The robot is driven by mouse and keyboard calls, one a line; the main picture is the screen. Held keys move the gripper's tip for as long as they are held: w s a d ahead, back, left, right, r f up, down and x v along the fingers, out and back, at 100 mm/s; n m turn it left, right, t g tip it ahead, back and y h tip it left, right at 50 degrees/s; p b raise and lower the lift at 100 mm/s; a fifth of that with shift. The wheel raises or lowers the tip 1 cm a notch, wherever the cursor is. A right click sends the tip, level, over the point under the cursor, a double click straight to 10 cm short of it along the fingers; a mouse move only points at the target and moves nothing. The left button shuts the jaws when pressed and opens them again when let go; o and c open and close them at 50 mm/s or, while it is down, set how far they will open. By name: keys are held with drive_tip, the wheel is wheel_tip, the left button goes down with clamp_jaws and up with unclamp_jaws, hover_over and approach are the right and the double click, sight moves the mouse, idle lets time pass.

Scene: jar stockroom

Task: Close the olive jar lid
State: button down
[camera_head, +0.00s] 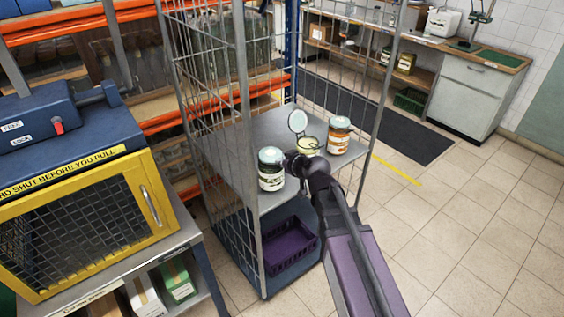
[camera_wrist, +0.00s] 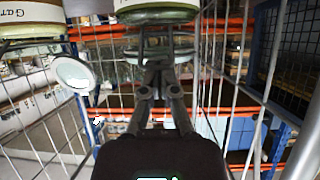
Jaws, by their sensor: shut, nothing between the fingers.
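A jar with pale yellow-green contents (camera_head: 308,145) stands between two other jars on the shelf of a wire cage trolley. Its round pale lid (camera_head: 298,121) stands open, tilted up at the jar's back left. The label is too small to read as olive. My gripper (camera_head: 290,160) is low at the near left of this jar, in front of it. I cannot tell if it touches the jar. In the wrist view my gripper (camera_wrist: 160,68) has its fingertips together with nothing between them. A pale round disc (camera_wrist: 72,74), probably the lid, shows to the left.
Wire mesh sides (camera_head: 205,110) enclose the trolley. A purple crate (camera_head: 288,246) sits below. A yellow-framed cage (camera_head: 85,222) is at the left.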

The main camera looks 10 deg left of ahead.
drive_tip(key=shift+r, duration=0.2)
idle(0.3)
drive_tip(key=shift+r+p, duration=1.85)
drive_tip(key=shift+p, duration=0.2)
drive_tip(key=s+d+f+b, duration=0.5)
drive_tip(key=f+b, duration=0.1)
drive_tip(key=shift+s+d+f, duration=0.15)
drive_tip(key=shift+s+f, duration=0.05)
drive_tip(key=shift+s, duration=0.2)
drive_tip(key=s+d+f+m+g+h+p, duration=0.1)
drive_tip(key=s+d+m+g+h+p, duration=0.3)
drive_tip(key=d, duration=0.7)
drive_tip(key=s+d+m+g+h+p, duration=0.3)
drive_tip(key=s+d, duration=0.4)
drive_tip(key=d, duration=0.4)
drive_tip(key=shift+f+m+g+h+p, duration=0.4)
drive_tip(key=shift+m+g+h, duration=0.35)
drive_tip(key=shift+g, duration=0.25)
